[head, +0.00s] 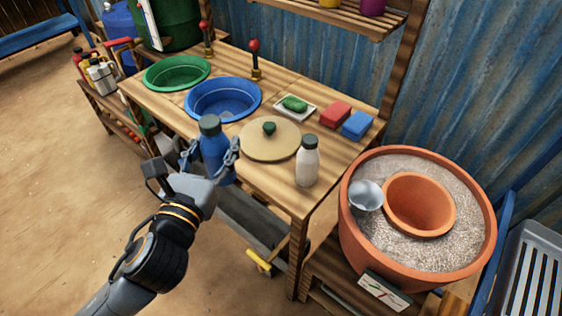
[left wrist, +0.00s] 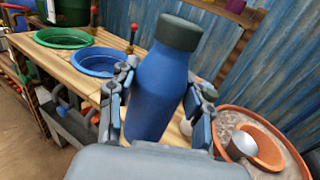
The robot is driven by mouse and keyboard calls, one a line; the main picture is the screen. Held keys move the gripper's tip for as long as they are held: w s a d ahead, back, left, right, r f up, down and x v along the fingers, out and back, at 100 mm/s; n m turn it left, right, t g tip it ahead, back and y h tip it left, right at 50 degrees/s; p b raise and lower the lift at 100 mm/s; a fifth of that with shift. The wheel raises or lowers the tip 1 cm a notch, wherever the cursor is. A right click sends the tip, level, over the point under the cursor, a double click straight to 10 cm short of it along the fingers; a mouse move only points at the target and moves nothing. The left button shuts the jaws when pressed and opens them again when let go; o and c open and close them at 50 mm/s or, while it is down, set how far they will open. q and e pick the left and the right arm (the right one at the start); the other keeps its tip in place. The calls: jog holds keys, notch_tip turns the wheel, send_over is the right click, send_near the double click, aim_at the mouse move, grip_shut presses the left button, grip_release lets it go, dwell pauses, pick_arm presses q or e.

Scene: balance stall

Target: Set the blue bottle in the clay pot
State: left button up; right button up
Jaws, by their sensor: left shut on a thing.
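The blue bottle (head: 215,148) with a dark grey cap is upright, shut in my left gripper (head: 208,158), in front of the wooden table's near edge. In the left wrist view the bottle (left wrist: 160,85) stands slightly tilted between the two fingers of my left gripper (left wrist: 160,105). The clay pot is at the right: a large outer pot (head: 362,236) filled with grey grit, with a smaller clay pot (head: 420,205) sunk in its middle. The inner pot looks empty, though its floor is only partly visible. The bottle is well to the left of both. My right gripper is not in view.
A metal scoop (head: 366,195) rests on the grit left of the inner pot. The wooden table (head: 330,150) holds a white bottle (head: 307,162), a round lid (head: 270,145), a blue basin (head: 223,98), a green basin (head: 177,71) and sponges (head: 335,114).

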pick_arm(q)
jog(key=shift+w+f, duration=0.2)
jog(key=shift+f, duration=0.15)
jog(key=shift+w+f, duration=0.15)
jog(key=shift+w, duration=0.15)
jog(key=shift+w+d+f+b, duration=0.55)
jog(key=shift+w+d+f, duration=0.35)
jog(key=shift+w+f, duration=1.15)
jog(key=shift+w+d+f+b, duration=0.55)
jog(key=shift+w+d+f, duration=0.4)
jog(key=shift+w+f, duration=1.1)
jog(key=shift+w+d+f+b, duration=0.55)
jog(key=shift+w+d+f, duration=0.35)
jog(key=shift+w+f, duration=1.15)
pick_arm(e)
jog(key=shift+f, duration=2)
pick_arm(q)
jog(key=shift+s+f, duration=0.1)
jog(key=shift+f, duration=0.15)
jog(key=o, duration=1.4)
jog(key=shift+f, duration=0.1)
